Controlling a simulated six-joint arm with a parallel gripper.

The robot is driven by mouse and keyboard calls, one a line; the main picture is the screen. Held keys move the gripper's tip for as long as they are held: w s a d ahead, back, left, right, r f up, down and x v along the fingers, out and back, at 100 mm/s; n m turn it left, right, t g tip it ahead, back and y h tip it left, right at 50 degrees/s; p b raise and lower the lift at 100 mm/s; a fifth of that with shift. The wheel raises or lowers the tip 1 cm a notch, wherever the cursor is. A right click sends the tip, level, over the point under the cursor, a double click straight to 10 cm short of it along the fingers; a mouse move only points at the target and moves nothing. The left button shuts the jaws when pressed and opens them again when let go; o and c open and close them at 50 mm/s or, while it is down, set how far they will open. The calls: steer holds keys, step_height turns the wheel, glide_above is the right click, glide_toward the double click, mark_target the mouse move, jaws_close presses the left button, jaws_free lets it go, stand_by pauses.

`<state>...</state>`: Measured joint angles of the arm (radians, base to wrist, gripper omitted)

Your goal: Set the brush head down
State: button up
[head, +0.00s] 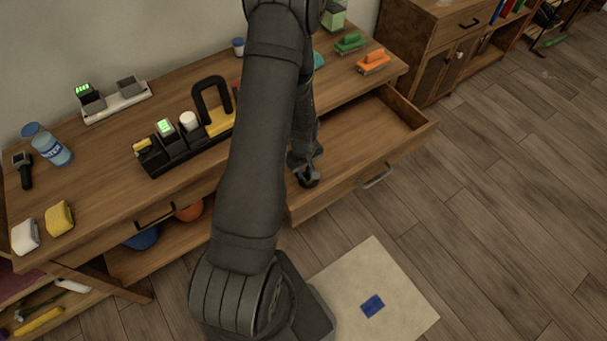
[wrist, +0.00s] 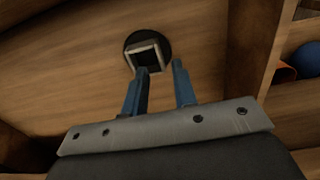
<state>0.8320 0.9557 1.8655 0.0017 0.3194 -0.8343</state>
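The brush head (wrist: 133,42) is a round dark disc with a pale-edged square socket on it. In the wrist view it lies on the wooden floor of the open drawer (wrist: 70,60). My gripper (wrist: 160,67) has its two blue fingers apart, with a clear gap between them. The brush head is just beyond the fingertips; the left tip overlaps the socket's lower edge in the picture, and I cannot tell if they touch. In the head view my gripper (head: 305,170) is low at the front left of the drawer (head: 355,150), and the brush head cannot be told apart from it.
The desk (head: 110,130) above holds a black tool rack (head: 185,150), a bottle (head: 48,145), a green brush (head: 350,42) and an orange brush (head: 373,62). The drawer's right part is empty. A mat (head: 400,300) with a blue patch lies on the floor.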

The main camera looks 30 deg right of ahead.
mark_target(304, 178)
step_height(304, 178, up, 8)
stand_by(0.4)
steer(key=shift+r, duration=0.1)
step_height(304, 178, down, 12)
steer(key=shift+f, duration=0.15)
stand_by(0.8)
stand_by(0.3)
